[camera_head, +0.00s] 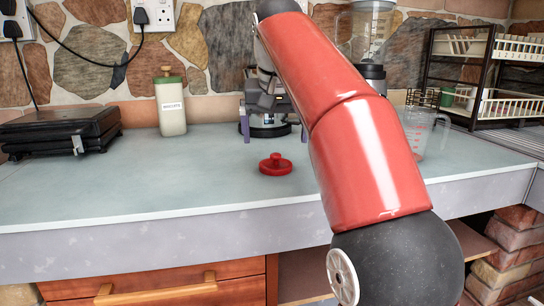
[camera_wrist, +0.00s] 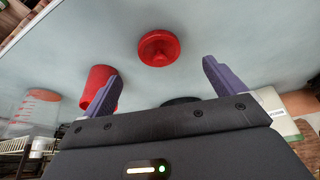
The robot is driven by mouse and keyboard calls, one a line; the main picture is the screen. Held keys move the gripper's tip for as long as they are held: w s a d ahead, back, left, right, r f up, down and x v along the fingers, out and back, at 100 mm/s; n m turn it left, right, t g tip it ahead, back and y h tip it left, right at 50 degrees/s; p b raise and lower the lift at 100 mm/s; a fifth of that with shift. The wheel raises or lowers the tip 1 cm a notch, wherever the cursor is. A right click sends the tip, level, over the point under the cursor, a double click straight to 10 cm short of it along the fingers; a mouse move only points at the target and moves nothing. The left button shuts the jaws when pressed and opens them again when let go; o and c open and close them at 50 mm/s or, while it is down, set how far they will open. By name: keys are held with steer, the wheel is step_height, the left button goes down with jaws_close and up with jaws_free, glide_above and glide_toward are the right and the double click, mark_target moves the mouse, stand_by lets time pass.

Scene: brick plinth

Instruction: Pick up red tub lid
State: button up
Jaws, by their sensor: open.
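The red tub lid (camera_head: 275,165), a round disc with a knob on top, lies on the pale worktop near its front edge. It also shows in the wrist view (camera_wrist: 159,47), beyond the fingertips and roughly centred between them. My gripper (camera_head: 275,139) has two purple fingers, spread apart with nothing between them. In the wrist view my gripper (camera_wrist: 161,70) is open, apart from the lid. A red tub (camera_wrist: 97,84) stands left in the wrist view, partly covered by the left finger; my arm seems to hide it in the head view.
A measuring jug (camera_head: 419,132), blender (camera_head: 368,35) and dish rack (camera_head: 490,75) stand right. A cream biscuit tin (camera_head: 171,103) and black grill (camera_head: 62,130) stand left. The worktop around the lid's left and front is clear.

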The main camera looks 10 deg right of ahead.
mark_target(276, 157)
steer(key=x, duration=0.7)
steer(key=shift+w+d+f, duration=0.1)
steer(key=shift+f, duration=0.05)
steer(key=shift+c, duration=0.3)
steer(key=c, duration=1)
